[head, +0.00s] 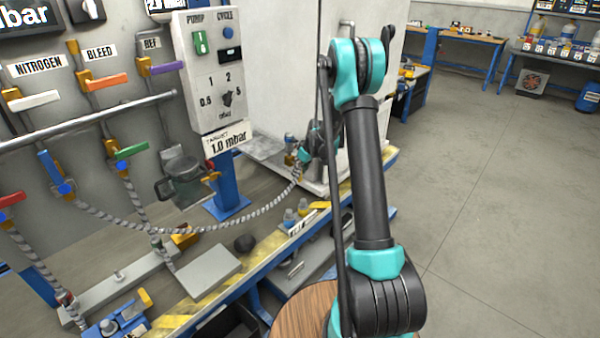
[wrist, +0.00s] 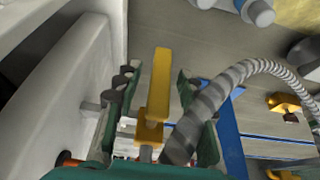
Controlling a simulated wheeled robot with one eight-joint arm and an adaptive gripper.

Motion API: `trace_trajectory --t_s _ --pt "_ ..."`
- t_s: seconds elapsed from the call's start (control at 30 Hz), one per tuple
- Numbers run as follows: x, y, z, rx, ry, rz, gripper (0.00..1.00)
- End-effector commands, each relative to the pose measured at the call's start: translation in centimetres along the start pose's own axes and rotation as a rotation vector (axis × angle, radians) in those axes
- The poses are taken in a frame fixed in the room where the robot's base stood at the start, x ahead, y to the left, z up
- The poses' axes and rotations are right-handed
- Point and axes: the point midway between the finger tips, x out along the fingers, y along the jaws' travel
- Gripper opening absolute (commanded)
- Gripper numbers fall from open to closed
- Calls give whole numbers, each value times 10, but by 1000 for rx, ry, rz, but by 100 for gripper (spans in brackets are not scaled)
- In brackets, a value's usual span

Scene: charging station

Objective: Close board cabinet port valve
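The port valve shows in the wrist view as a yellow lever (wrist: 158,85) on a yellow body, beside the white cabinet wall (wrist: 60,90). My gripper (wrist: 157,80) is open, with one dark green finger on each side of the lever and gaps between them. A grey ribbed hose (wrist: 225,85) runs close by the right finger. In the head view my gripper (head: 305,150) is at the lower left side of the white cabinet (head: 285,80), where the hose (head: 235,228) ends. The lever is too small and covered to make out there.
A panel at the left carries several coloured valve levers, such as the orange bleed lever (head: 103,82). A pump control box (head: 215,80) stands left of the cabinet. The floor (head: 480,190) at right is clear.

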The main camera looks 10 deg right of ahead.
Motion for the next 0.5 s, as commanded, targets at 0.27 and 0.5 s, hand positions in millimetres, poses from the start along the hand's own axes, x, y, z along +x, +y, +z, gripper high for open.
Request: trace_trajectory --t_s 0.27,0.5 --pt "0 0 0 0 0 0 11" --pt "0 0 0 0 0 0 0"
